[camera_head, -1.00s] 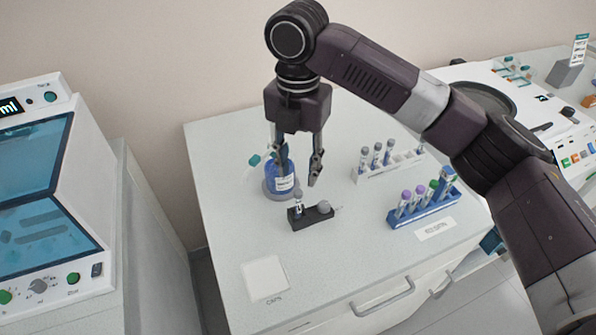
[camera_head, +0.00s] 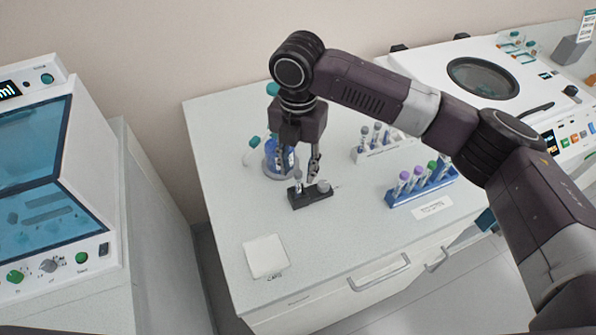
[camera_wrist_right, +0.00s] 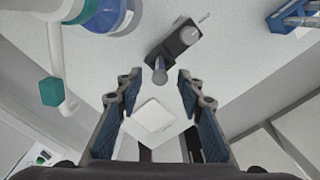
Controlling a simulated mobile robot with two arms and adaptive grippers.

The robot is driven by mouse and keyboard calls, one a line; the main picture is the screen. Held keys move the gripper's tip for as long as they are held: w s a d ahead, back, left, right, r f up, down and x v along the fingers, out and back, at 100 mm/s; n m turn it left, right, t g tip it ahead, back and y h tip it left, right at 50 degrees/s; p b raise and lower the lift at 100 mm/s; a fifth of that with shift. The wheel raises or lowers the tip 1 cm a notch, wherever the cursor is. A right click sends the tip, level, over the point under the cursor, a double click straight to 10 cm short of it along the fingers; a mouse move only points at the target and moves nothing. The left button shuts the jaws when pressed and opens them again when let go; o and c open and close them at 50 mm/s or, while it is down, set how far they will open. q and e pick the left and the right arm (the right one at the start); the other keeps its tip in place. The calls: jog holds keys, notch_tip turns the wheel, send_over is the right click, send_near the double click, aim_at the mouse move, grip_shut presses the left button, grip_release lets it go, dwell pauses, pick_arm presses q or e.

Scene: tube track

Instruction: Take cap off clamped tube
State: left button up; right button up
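The clamped tube (camera_head: 298,184) stands upright in a small black clamp block (camera_head: 312,197) on the white bench, and its grey cap faces up. In the right wrist view the cap (camera_wrist_right: 159,73) shows just beyond and between the fingertips, with the black clamp (camera_wrist_right: 175,42) behind it. My right gripper (camera_head: 298,172) points down just above the tube. Its fingers are apart in the right wrist view (camera_wrist_right: 157,85), with nothing held between them. I cannot tell that they touch the cap. My left gripper is not in view.
A blue-liquid bottle (camera_head: 278,158) stands close behind the clamp. A white rack (camera_head: 372,153) and a blue rack (camera_head: 425,193) of tubes stand to the right. A white square pad (camera_head: 265,256) lies at the front left, with clear bench around it.

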jog(key=shift+c, duration=0.4)
jog(key=c, duration=0.5)
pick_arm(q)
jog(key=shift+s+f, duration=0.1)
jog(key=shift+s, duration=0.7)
pick_arm(e)
jog(key=shift+c, duration=0.9)
jog(key=shift+r, duration=0.15)
jog(key=shift+w+r, duration=0.1)
jog(key=shift+r, duration=0.1)
jog(key=shift+c, duration=0.2)
notch_tip(320, 180, up, 10)
jog(key=b, duration=0.2)
jog(key=shift+r+b, duration=0.2)
jog(key=shift+b, duration=0.1)
notch_tip(320, 180, up, 12)
jog(key=p, duration=0.6)
send_over(297, 172)
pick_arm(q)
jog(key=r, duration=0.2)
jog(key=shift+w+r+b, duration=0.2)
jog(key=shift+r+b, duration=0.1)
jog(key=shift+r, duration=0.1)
pick_arm(e)
jog(key=shift+d, duration=0.15)
